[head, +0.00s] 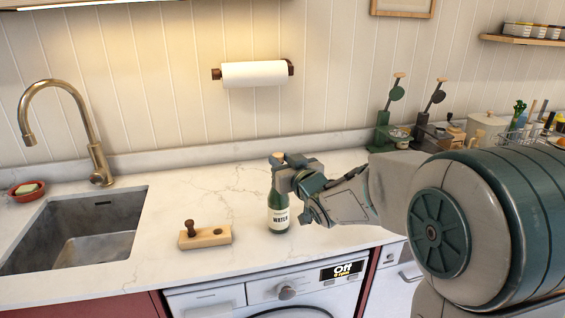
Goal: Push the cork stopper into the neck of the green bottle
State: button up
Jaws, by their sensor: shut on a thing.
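The green bottle (278,203) stands upright on the counter near its front edge, with a pale label reading WATER. My gripper (281,162) is at the top of the bottle, reaching in from the right. It is shut on the cork stopper (277,155), a small tan piece showing between the fingertips. The fingers partly cover the bottle's neck, so I cannot tell whether the cork is in the neck or just above it.
A wooden block (208,239) with a dark brown knobbed peg (190,228) and an empty hole stands left of the bottle. The sink (75,235) is further left. A washing machine (270,297) is below the counter edge. The counter behind the bottle is clear.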

jog(key=shift+f+b, duration=1.7)
jog(key=shift+b, duration=0.3)
jog(key=o, duration=1)
jog(key=v, duration=1.3)
jog(key=shift+s+d+b, duration=0.2)
jog(key=shift+s+b, duration=0.15)
